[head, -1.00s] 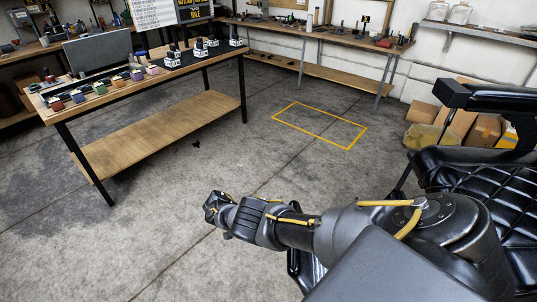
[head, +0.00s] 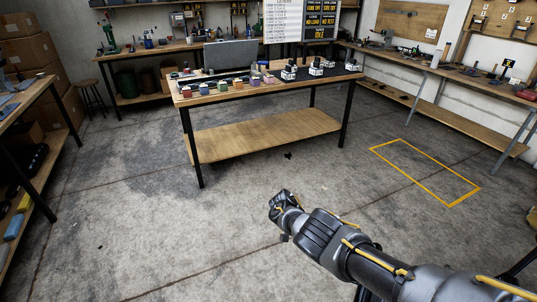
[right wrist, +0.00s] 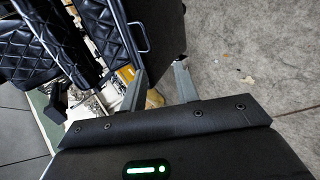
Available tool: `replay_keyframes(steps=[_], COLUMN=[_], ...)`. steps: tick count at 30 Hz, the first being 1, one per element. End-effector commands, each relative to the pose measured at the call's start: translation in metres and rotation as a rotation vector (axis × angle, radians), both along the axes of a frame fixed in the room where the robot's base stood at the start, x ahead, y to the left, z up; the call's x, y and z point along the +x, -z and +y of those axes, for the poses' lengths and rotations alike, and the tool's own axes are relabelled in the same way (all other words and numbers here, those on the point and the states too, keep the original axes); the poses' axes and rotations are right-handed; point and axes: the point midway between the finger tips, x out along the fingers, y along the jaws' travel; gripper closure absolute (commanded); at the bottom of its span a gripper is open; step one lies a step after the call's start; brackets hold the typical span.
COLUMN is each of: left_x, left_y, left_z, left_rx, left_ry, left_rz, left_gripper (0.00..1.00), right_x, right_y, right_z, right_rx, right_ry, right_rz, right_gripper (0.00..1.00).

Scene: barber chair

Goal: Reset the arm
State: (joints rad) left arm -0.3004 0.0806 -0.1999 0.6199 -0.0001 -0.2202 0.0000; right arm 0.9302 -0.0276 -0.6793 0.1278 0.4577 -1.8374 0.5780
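My right arm (head: 375,268) comes in from the lower right of the head view and reaches out over the floor. Its end (head: 284,205) is in front of the wooden workbench and apart from it. In the right wrist view, the two fingers of my right gripper (right wrist: 159,84) stand apart with nothing held between them. My left gripper is in neither view.
A black quilted barber chair (right wrist: 40,45) is close by in the right wrist view. The workbench (head: 265,134) carries several small coloured blocks. A yellow rectangle (head: 425,171) marks the floor at right. Shelving stands at left.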

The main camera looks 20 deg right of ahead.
Motion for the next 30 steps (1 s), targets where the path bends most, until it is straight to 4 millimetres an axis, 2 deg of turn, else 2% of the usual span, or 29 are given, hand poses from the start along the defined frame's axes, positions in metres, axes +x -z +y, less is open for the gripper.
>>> replay_keyframes(steps=[5,8,11,12,14,17,18,20,21,23,24,26,27,29,30], left_x=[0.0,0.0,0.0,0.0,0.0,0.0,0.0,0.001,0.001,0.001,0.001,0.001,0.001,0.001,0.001], left_y=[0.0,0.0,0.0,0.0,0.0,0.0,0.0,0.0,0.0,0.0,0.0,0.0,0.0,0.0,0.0], left_z=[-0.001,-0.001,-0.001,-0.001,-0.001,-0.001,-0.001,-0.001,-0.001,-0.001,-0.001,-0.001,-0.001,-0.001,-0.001], left_rx=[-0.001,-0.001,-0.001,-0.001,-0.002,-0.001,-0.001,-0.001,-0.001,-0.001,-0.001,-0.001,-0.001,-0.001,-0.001], left_ry=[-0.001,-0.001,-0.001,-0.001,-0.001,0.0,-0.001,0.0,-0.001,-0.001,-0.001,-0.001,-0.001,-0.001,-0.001], left_rz=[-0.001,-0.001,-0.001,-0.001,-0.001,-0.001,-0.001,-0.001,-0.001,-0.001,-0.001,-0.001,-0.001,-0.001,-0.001], left_gripper=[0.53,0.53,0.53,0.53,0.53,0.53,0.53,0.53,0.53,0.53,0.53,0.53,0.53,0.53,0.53], right_x=[0.01,0.04,0.085,0.097,0.106,0.098,0.087,0.064,0.044,0.009,-0.017,-0.059,-0.088,-0.132,-0.163], right_y=[0.005,0.014,0.026,0.039,0.066,0.126,0.151,0.188,0.21,0.242,0.261,0.286,0.3,0.319,0.33], right_z=[-0.005,-0.008,-0.001,0.004,0.016,0.04,0.05,0.065,0.074,0.084,0.089,0.094,0.097,0.097,0.097], right_rx=[0.027,0.074,0.152,0.189,0.25,0.362,0.407,0.47,0.509,0.562,0.591,0.633,0.658,0.69,0.71], right_ry=[-0.077,-0.246,-0.475,-0.57,-0.708,-0.919,-0.993,-1.084,-1.132,-1.185,-1.209,-1.23,-1.238,-1.233,-1.225], right_rz=[-0.02,-0.088,-0.197,-0.235,-0.281,-0.359,-0.391,-0.437,-0.468,-0.51,-0.534,-0.563,-0.577,-0.588,-0.591], right_gripper=[0.69,0.69,0.69,0.69,0.69,0.69,0.69,0.69,0.69,0.69,0.69,0.69,0.69,0.69,0.69])
